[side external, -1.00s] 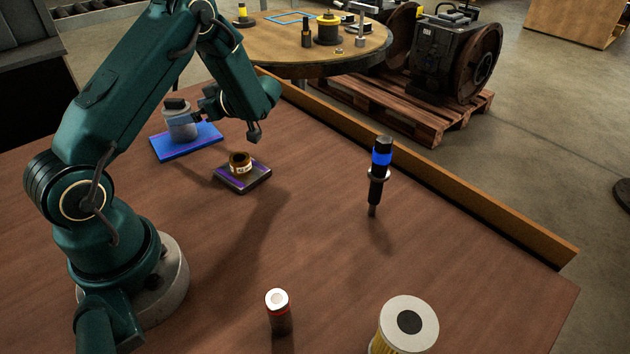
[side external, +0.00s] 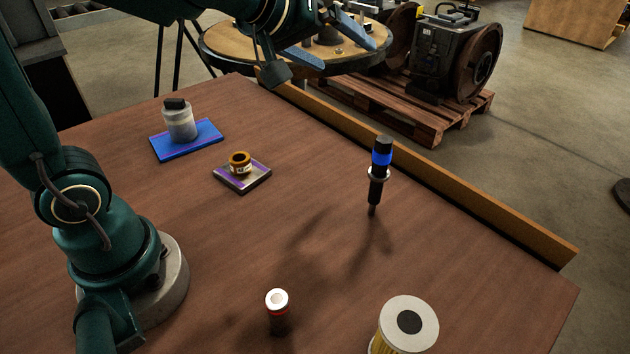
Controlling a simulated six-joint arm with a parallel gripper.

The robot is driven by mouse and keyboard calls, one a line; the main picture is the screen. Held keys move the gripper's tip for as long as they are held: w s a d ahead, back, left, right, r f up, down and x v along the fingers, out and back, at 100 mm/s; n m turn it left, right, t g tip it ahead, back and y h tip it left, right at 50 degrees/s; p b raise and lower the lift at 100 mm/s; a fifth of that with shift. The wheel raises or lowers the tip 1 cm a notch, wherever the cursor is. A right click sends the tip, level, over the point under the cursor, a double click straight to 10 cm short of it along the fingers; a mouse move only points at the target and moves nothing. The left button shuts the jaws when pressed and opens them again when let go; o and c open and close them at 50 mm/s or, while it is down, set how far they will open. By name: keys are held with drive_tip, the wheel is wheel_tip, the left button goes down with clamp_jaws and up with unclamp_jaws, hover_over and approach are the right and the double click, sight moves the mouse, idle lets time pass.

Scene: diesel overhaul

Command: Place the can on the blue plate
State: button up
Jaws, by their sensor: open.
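The can (side external: 180,123) is a grey cylinder with a dark cap. It stands upright on the blue plate (side external: 207,144) at the back left of the table, towards the plate's middle. My gripper (side external: 325,42) is raised at the top of the picture, well to the right of the can and apart from it. Its two bluish fingers are spread, with nothing between them.
A small brown ring part (side external: 240,163) sits on a purple-and-grey plate (side external: 243,180). A black injector with a blue band (side external: 382,158) stands upright at the right. A red-and-white cylinder (side external: 278,310) and a filter (side external: 408,325) stand in front. A wooden ledge (side external: 430,175) edges the table.

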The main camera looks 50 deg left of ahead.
drive_tip(key=s+d+f+m+g+h, duration=0.2)
drive_tip(key=s+d+m, duration=0.3)
drive_tip(key=s, duration=0.4)
drive_tip(key=s+a+f+m+g+y, duration=0.1)
drive_tip(key=s+f, duration=0.4)
drive_tip(key=s, duration=0.7)
drive_tip(key=a+m+g, duration=0.1)
drive_tip(key=g, duration=0.1)
drive_tip(key=shift+s+m+g+y, duration=0.15)
drive_tip(key=shift+m+g+y, duration=0.15)
drive_tip(key=shift+g, duration=0.1)
